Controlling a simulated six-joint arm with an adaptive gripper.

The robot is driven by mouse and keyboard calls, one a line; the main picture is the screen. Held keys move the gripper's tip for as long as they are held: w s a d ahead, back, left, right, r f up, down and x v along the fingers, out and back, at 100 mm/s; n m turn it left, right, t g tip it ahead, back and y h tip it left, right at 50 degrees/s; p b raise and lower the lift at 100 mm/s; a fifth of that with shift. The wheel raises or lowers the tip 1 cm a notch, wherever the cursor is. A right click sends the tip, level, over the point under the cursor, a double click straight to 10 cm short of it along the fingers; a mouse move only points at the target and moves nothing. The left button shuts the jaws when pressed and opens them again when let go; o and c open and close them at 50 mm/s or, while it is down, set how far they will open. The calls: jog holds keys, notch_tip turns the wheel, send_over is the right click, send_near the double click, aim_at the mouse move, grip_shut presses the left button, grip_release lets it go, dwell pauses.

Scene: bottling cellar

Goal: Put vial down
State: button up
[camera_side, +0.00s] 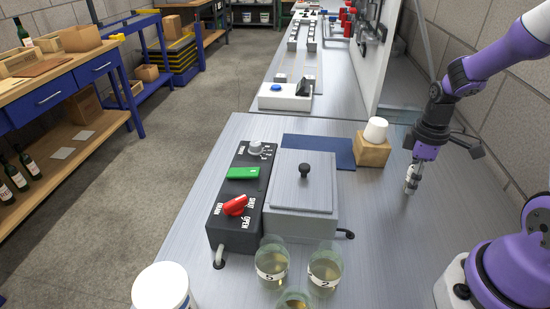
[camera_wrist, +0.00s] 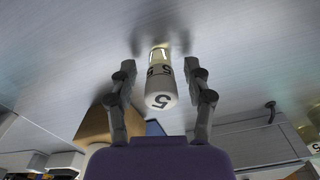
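The vial (camera_wrist: 160,88) has a white cap marked 5, a numbered band and pale yellow liquid at its far end. In the wrist view it is between the two fingers of my gripper (camera_wrist: 160,70), with a visible gap on each side. The fingers look open and clear of it. In the side view my gripper (camera_side: 412,180) points down, low over the bare bench (camera_side: 385,225) at the right. The vial is small there and hard to separate from the fingers. It looks roughly upright with its lower end at or very near the bench.
A wooden block (camera_side: 373,153) with a white cup (camera_side: 376,130) stands left of my gripper, beside a blue mat (camera_side: 330,146). A lidded metal box (camera_side: 300,212) and black control box (camera_side: 235,205) stand further left. Glass beakers (camera_side: 325,268) stand in front. Bench around my gripper is clear.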

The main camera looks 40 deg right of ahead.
jog(key=shift+r, duration=0.1)
jog(key=r, duration=0.7)
jog(key=a+r, duration=0.1)
jog(key=r, duration=0.2)
jog(key=shift+r, duration=0.25)
jog(key=s+a+r+m+t, duration=0.1)
jog(key=a+r+m+t, duration=0.1)
jog(key=a, duration=0.4)
jog(key=s+a+r+m+t, duration=0.1)
jog(key=a+r+m+t, duration=0.2)
jog(key=a, duration=0.4)
jog(key=shift+s+r+m+t, duration=0.2)
jog(key=shift+m+t, duration=0.1)
jog(key=shift+o, duration=0.7)
